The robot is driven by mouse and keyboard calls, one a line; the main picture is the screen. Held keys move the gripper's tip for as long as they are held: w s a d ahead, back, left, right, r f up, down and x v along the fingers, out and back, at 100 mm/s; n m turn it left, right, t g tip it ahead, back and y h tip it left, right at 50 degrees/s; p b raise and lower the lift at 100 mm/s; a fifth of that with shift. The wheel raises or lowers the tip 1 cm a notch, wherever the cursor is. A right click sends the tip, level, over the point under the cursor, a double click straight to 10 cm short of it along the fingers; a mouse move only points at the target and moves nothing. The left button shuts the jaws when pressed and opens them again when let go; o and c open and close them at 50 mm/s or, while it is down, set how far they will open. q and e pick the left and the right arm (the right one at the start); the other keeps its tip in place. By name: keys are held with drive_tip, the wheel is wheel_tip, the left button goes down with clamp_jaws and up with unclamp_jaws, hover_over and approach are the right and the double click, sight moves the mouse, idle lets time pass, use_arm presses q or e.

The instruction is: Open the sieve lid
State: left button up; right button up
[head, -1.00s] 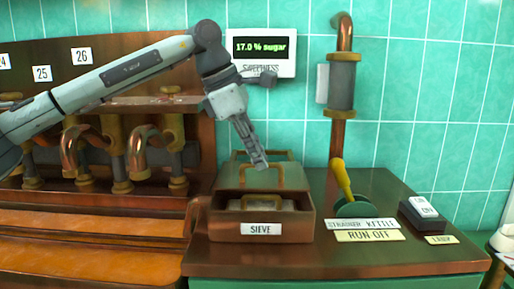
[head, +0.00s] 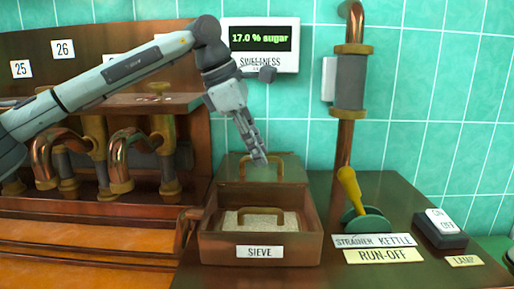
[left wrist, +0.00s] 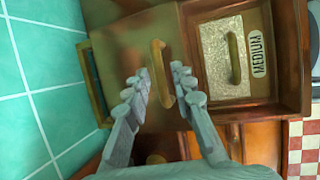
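The sieve box (head: 310,245) is a copper-brown box on the counter, labelled SIEVE. Its front part is uncovered and shows a pale mesh (head: 232,222) with a brass handle. The brown lid (head: 290,170) lies at the back of the box, with its own brass handle (left wrist: 160,75). My left gripper (head: 260,162) is at the lid handle, pointing down. In the left wrist view the fingers (left wrist: 158,82) are apart on either side of the handle, with gaps visible. My right gripper is not in view.
A yellow lever (head: 350,187) on a green base and a copper pipe (head: 345,145) stand to the right of the box. A black lamp switch (head: 440,235) is farther right. A sweetness display (head: 261,42) is on the tiled wall behind.

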use_arm(q)
drive_tip(key=shift+o, duration=0.2)
drive_tip(key=shift+r, duration=0.1)
drive_tip(key=v, duration=1.2)
